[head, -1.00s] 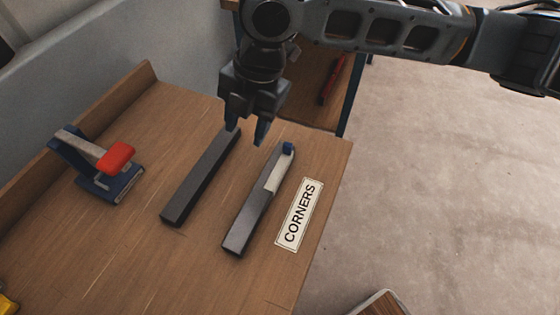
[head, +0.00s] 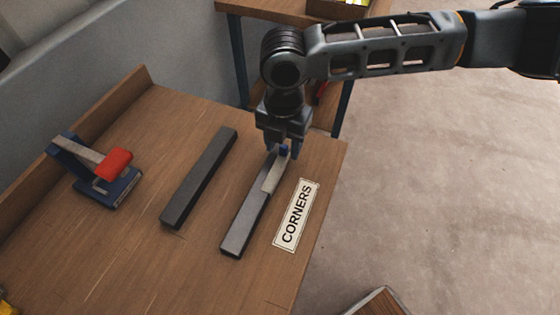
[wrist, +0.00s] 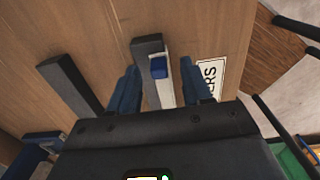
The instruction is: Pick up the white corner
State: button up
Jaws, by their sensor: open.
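The white corner (head: 271,178) is a pale strip with a small blue knob (head: 284,150) at its far end. It lies along one side of a long dark grey bar (head: 246,222) on the wooden bench. In the wrist view, the white corner (wrist: 166,97) and its blue knob show between my fingers. My gripper (head: 283,151) is open, pointing down over the knob end, with one finger on each side. I cannot tell whether a finger touches the corner. My fingers partly hide its far end in the head view.
A second dark bar (head: 199,180) lies parallel on the left. A blue clamp-like tool with a red handle (head: 114,163) stands farther left. A "CORNERS" label (head: 297,214) lies right of the corner, near the bench's right edge. The front of the bench (head: 170,270) is clear.

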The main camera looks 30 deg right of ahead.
jog(key=shift+f, duration=0.1)
jog(key=shift+c, duration=0.3)
grip_shut()
dwell(0.4)
